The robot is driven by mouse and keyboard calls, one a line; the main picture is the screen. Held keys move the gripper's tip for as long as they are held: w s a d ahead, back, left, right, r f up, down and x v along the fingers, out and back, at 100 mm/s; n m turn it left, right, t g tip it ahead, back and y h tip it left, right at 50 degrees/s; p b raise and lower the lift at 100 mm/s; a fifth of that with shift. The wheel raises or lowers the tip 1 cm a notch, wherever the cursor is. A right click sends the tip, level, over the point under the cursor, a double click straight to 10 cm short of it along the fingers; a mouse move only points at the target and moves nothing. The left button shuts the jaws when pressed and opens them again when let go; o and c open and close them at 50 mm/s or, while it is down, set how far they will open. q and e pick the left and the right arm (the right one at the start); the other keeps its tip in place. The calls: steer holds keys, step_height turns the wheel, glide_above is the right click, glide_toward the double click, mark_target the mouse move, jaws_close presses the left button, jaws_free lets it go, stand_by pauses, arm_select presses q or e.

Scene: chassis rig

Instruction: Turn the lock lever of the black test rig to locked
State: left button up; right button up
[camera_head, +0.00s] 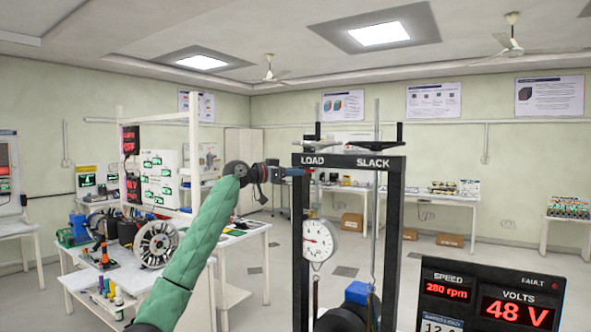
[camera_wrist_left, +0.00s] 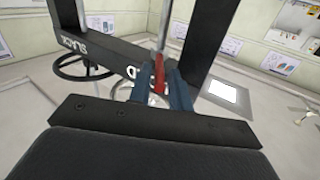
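The black test rig (camera_head: 396,238) stands right of centre in the head view, with the words LOAD and SLACK on its top beam. My left gripper (camera_head: 289,172) reaches in from the left and is at the LOAD end of that beam. In the left wrist view its blue fingers (camera_wrist_left: 160,84) are on either side of a slim red part (camera_wrist_left: 158,73), which looks like the lock lever's handle. I cannot tell whether the fingers press on it. The lever does not show clearly in the head view. My right gripper is not in view.
A round dial gauge (camera_head: 319,240) and a blue block (camera_head: 358,292) are inside the rig's frame. A display panel (camera_head: 490,298) stands at the lower right. A white bench (camera_head: 140,279) with a spoked wheel (camera_head: 157,244) is at the left.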

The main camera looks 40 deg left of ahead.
arm_select(q)
steer(key=shift+w+d, duration=0.1)
steer(key=shift+w, duration=0.15)
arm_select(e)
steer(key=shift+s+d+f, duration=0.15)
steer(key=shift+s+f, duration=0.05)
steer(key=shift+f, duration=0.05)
arm_select(q)
jaws_close()
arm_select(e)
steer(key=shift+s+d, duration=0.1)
